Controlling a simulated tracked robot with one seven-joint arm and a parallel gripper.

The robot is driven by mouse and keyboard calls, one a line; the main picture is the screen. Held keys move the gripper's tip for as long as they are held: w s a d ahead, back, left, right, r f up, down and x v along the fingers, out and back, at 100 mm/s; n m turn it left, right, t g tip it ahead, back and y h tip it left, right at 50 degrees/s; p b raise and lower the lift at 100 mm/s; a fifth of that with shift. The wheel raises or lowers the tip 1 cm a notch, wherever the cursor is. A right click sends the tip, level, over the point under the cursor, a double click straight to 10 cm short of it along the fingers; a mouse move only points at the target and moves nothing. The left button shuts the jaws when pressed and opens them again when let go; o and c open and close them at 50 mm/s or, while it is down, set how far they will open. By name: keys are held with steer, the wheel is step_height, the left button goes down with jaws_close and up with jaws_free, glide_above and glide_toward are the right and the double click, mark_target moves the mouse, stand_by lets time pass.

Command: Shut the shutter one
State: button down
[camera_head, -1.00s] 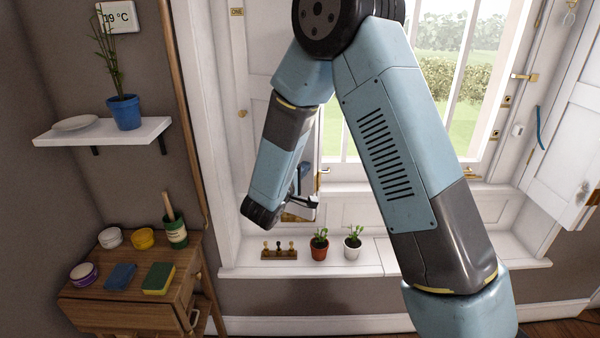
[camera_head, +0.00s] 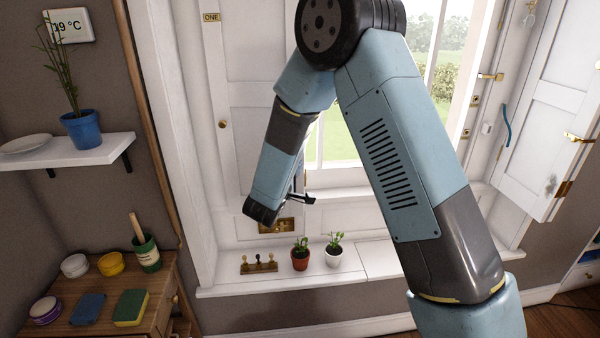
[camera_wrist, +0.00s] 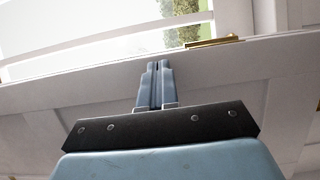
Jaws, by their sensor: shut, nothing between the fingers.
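A white panelled shutter (camera_head: 236,100) with a small round knob (camera_head: 223,124) stands at the left of the window, below a tag (camera_head: 211,17) reading ONE. It faces me, left of the visible glass; my arm hides its right side, so its exact angle is unclear. My gripper (camera_head: 308,199) is low near the window's lower edge, to the right of the knob and below it. In the wrist view its fingers (camera_wrist: 155,85) are together and empty, pointing at a white ledge below the glass. I cannot tell if they touch anything.
Two potted plants (camera_head: 300,258) and a small rack (camera_head: 259,264) stand on the sill below my gripper. Another white shutter (camera_head: 545,110) stands swung open at the right. A shelf (camera_head: 75,152) and wooden cabinet (camera_head: 160,300) are at the left.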

steer(key=x, duration=0.6)
steer(key=shift+w+r, duration=0.2)
